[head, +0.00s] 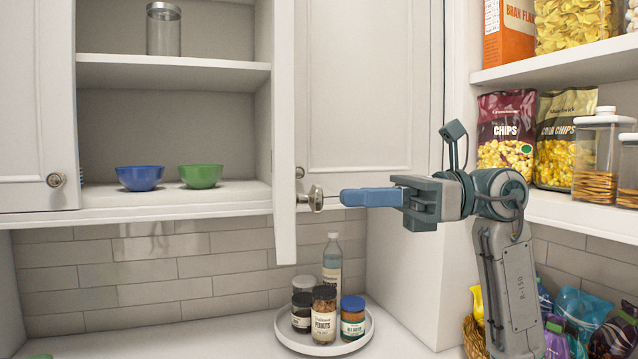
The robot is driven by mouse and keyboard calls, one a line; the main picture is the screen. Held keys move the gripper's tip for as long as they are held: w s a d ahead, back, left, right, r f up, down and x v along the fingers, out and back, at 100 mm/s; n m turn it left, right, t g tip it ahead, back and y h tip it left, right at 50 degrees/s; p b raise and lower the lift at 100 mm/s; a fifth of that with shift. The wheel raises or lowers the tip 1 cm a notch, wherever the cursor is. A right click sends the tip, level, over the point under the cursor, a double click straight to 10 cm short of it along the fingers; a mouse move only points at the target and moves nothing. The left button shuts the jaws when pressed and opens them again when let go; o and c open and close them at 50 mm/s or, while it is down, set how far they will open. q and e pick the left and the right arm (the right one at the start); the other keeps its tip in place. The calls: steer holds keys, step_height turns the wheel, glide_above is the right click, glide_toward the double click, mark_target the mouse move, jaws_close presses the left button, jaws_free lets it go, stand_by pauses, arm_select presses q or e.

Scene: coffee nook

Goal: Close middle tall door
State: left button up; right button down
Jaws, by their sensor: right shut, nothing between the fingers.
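The middle tall door (284,120) stands open and shows nearly edge-on, swung out toward me at the right side of the open cabinet compartment. Its round metal knob (315,198) sticks out to the right from its outer face. My right gripper (346,197) comes in from the right, with blue fingers pointing left at the knob. The fingers are shut and empty, and their tips are at or just right of the knob; I cannot tell whether they touch it. My left gripper is not in view.
The open compartment holds a blue bowl (139,178), a green bowl (201,176) and a glass jar (163,30). The left door (35,90) and right door (375,80) are closed. A round tray (290,338) of jars stands below. Pantry shelves (560,65) are at right.

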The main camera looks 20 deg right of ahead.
mark_target(318, 198)
steer(key=a, duration=0.2)
steer(key=a+p, duration=0.1)
steer(key=a, duration=0.1)
steer(key=a+p, duration=0.1)
steer(key=a, duration=0.1)
steer(key=shift+w+r, duration=0.1)
steer(key=shift+w, duration=0.15)
steer(key=shift+s, duration=0.1)
